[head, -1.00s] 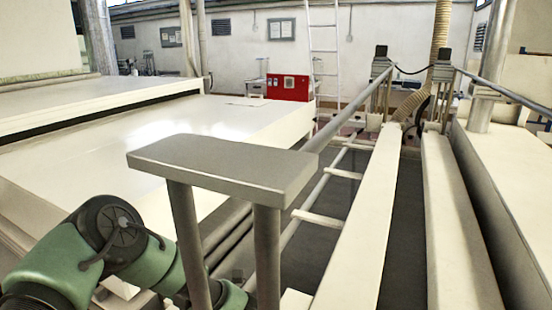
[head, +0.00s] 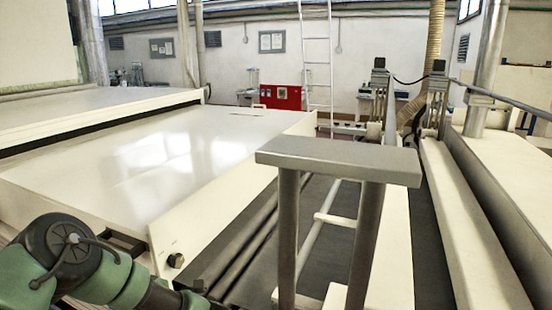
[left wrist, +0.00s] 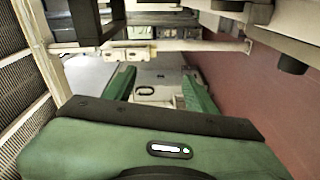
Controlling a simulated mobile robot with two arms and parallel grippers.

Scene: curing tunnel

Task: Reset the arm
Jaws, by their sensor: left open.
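My left arm, green with a dark round joint, comes in at the lower left of the head view, beside the near end of the long white tunnel bed. Its gripper is out of sight there, beyond the lower edge. In the left wrist view my left gripper (left wrist: 158,78) shows two green fingers standing wide apart with nothing between them. A pale panel with a dark handle-like loop lies behind the fingers. My right gripper is in neither view.
A grey flat-topped stand (head: 338,160) on two posts is close in front. The white bed (head: 150,160) fills the left. Pale beams (head: 465,220) run away on the right. A red box (head: 281,97) and a ladder (head: 317,70) are at the back.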

